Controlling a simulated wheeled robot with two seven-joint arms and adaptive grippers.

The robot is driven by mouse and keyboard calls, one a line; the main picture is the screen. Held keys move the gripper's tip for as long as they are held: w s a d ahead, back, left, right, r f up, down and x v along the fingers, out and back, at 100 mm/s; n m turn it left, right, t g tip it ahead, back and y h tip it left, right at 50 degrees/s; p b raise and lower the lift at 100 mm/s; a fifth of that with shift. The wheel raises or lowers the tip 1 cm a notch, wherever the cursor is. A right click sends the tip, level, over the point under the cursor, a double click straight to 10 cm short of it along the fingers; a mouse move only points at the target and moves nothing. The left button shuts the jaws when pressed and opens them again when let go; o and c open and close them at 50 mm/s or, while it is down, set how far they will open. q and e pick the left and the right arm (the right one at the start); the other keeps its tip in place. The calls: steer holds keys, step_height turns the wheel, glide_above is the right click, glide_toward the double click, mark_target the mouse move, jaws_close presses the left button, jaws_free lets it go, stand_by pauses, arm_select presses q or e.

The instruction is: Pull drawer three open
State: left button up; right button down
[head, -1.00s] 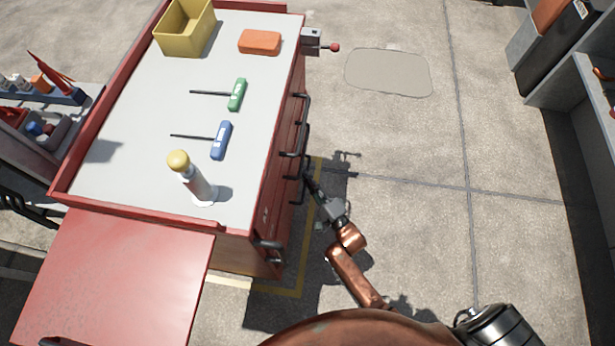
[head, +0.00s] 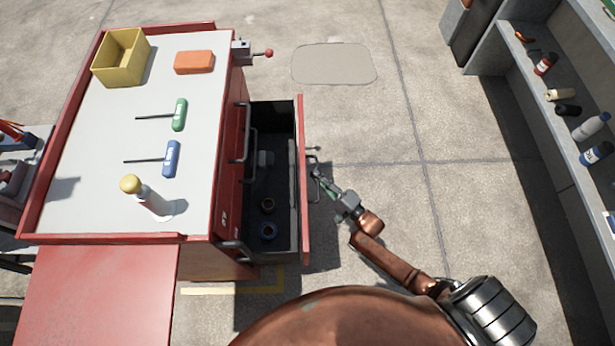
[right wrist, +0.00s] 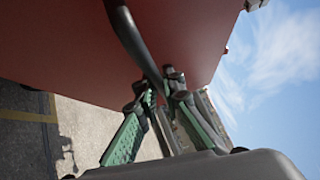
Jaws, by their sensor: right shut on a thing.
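A red tool cabinet with a grey top (head: 105,150) stands at the left in the head view. One of its drawers is pulled out, with its red front (head: 303,215) clear of the cabinet and its dark inside showing. I cannot read a drawer number. My right gripper (head: 317,176) is shut on the drawer's dark bar handle (head: 313,160). In the right wrist view the green-padded fingers (right wrist: 160,90) close around the handle (right wrist: 128,32) in front of the red drawer face (right wrist: 60,45). My left gripper is not in view.
A shelf (head: 530,100) stands right; floor between is open.

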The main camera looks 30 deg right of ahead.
steer(key=shift+s+d, duration=0.25)
steer(key=shift+d, duration=0.2)
steer(key=c, duration=2.1)
jaws_free()
steer(key=v, duration=1.2)
steer(key=shift+a, duration=0.1)
